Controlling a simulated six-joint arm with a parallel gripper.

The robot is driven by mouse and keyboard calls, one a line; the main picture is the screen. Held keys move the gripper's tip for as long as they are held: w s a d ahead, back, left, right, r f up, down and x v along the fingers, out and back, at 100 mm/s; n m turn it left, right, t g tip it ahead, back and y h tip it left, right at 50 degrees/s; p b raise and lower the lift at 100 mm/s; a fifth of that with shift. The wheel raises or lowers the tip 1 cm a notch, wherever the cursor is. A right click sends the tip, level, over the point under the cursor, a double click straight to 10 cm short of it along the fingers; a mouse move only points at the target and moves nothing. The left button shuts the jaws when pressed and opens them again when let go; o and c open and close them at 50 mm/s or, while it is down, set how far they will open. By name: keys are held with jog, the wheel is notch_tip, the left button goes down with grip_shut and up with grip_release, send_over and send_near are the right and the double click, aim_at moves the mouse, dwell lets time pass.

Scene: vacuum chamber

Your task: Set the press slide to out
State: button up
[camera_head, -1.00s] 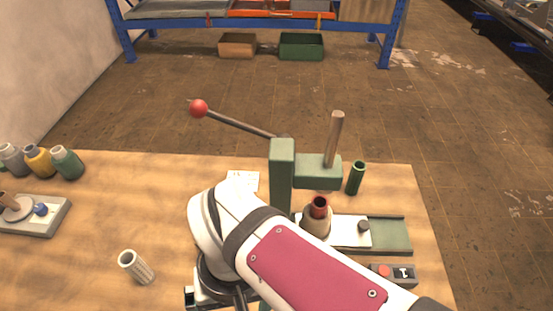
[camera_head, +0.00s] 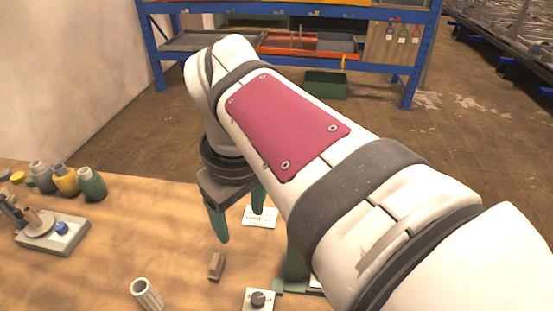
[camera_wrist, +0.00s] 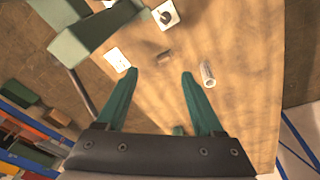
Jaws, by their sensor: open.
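The press shows only in part. Its green post (camera_head: 296,262) stands behind my forearm in the head view, which covers the head, lever and most of the base. The press slide is hidden there, so I cannot tell its position now. In the wrist view, the green press body (camera_wrist: 88,36) is at the top left, with its dark lever rod below it. My gripper (camera_head: 239,226) is open and empty, left of the press, with fingers pointing down over the table near a white card (camera_head: 260,217). It also shows in the wrist view (camera_wrist: 160,72).
A small brown block (camera_head: 216,265), a ribbed pale cylinder (camera_head: 147,294) and a white plate with a dark knob (camera_head: 258,299) are on the wooden table. Several bottles (camera_head: 66,180) and a grey fixture (camera_head: 52,234) stand at left. A blue shelf (camera_head: 425,45) is behind.

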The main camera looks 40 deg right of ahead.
jog(key=w+d+r+h, duration=0.1)
jog(key=d, duration=0.4)
jog(key=d+r+n+h, duration=0.1)
jog(key=d+r, duration=0.1)
jog(key=d, duration=0.4)
jog(key=w+d+r+h, duration=0.1)
jog(key=d, duration=0.5)
jog(key=shift+w+r, duration=0.2)
jog(key=shift+w, duration=0.1)
jog(key=s+d+f+m+g, duration=0.3)
jog(key=s+d+f+m, duration=0.45)
jog(key=s+d, duration=0.45)
jog(key=s+f+m+y, duration=0.1)
jog(key=f+m, duration=0.3)
jog(key=f, duration=0.4)
jog(key=s+f+m+y, duration=0.1)
jog(key=f+m, duration=0.4)
jog(key=f, duration=0.4)
jog(key=s+f+m+t+y, duration=0.1)
jog(key=f+m, duration=0.3)
jog(key=f, duration=0.5)
jog(key=shift+s+y, duration=0.3)
jog(key=shift+r, duration=0.1)
grip_shut()
